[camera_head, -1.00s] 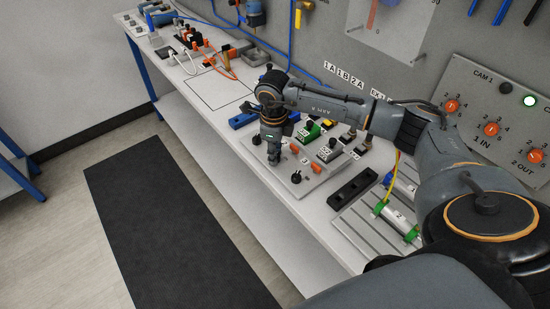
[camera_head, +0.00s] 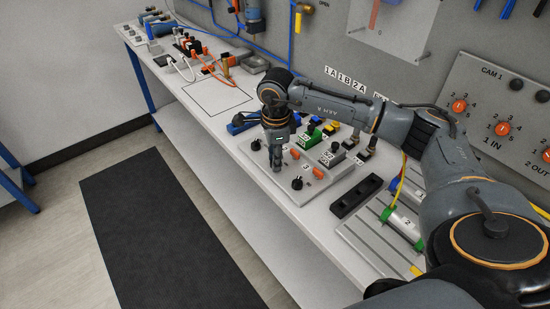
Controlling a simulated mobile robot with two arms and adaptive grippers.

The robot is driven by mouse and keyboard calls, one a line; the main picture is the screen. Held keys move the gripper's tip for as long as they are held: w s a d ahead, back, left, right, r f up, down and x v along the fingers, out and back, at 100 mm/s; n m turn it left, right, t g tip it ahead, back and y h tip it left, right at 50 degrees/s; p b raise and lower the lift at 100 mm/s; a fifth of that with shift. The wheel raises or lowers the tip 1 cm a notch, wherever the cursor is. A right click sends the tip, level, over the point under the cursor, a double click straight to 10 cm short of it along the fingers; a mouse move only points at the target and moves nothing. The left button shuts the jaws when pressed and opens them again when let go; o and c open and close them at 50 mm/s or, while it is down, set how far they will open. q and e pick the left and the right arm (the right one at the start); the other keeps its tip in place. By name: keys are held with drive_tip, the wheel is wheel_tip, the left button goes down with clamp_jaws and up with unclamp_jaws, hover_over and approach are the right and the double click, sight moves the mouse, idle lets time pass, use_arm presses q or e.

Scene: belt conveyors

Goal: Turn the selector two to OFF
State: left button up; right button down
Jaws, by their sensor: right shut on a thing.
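The grey control panel (camera_head: 313,187) lies on the bench, with black selector knobs in a row near its front edge. One black knob (camera_head: 256,145) is left of my right gripper (camera_head: 276,168), and another black knob (camera_head: 297,183) is to its right, near a label that looks like 3. My right gripper points down at the panel between these two, its fingers shut on a knob they hide, apparently selector two. Its pointer and OFF mark cannot be seen. Orange knobs (camera_head: 293,154) sit farther back on the panel. My left gripper is not in view.
A black slotted block (camera_head: 356,196) and a ribbed tray (camera_head: 381,243) with green-ended parts lie right of the panel. Coloured switch boxes (camera_head: 310,138) stand close behind the gripper. A wall panel with orange dials (camera_head: 503,129) is at right. An outlined bench area (camera_head: 217,96) is clear.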

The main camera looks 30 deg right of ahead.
drive_tip(key=c, duration=1.1)
unclamp_jaws()
drive_tip(key=shift+r, duration=0.1)
drive_tip(key=r, duration=1.1)
drive_tip(key=shift+s+a+r, duration=0.2)
drive_tip(key=shift+s+r, duration=0.15)
drive_tip(key=shift+r, duration=0.05)
